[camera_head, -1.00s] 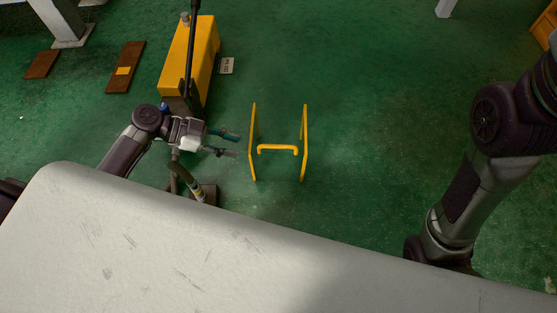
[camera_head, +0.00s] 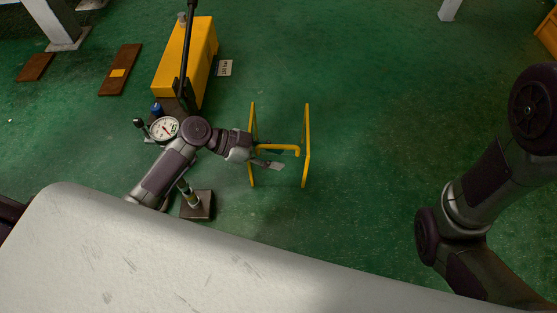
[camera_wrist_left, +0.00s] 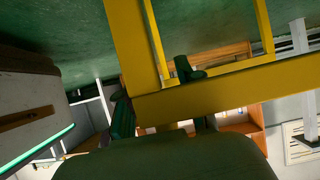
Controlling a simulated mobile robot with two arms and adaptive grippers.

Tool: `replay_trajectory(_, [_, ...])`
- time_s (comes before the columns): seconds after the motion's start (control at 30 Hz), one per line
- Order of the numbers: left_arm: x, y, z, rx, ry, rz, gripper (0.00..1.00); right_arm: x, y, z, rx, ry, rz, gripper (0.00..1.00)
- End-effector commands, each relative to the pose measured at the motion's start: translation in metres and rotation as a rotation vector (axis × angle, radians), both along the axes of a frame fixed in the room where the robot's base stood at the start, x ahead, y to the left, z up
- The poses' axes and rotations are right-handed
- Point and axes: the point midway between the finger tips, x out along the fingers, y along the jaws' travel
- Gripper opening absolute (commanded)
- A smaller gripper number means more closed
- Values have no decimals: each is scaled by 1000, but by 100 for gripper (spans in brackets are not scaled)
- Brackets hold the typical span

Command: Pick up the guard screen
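The guard screen (camera_head: 307,145) is a yellow frame standing on the green floor, with two upright side frames and a bar between them. My left gripper (camera_head: 274,157) is at its left side frame, by the left end of the bar. Its fingers look spread apart. In the left wrist view the screen's yellow bar (camera_wrist_left: 235,88) crosses close in front of the gripper (camera_wrist_left: 155,95). One dark green finger passes behind the bar and its tip shows above it; the other is left of the bar's end. I see no firm closing on it. My right gripper is out of view.
A yellow machine (camera_head: 186,58) with a dark lever stands behind my left arm. A round gauge (camera_head: 164,129) and a post on a square base (camera_head: 197,205) are beside that arm. A pale tabletop (camera_head: 150,255) fills the foreground. The floor right of the screen is clear.

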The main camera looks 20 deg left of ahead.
Motion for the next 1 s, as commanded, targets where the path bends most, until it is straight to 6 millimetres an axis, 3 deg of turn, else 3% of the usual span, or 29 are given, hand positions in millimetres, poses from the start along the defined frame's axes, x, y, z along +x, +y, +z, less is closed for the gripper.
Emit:
replay_trajectory(0.23, [1, -2, 0, 0, 0, 0, 37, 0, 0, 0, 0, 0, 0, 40])
replay_trajectory(0.47, [1, -2, 0, 0, 0, 1, 0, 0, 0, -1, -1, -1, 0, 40])
replay_trajectory(1.0, [2, -1, 2, -2, -4, 3, 0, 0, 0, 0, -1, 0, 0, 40])
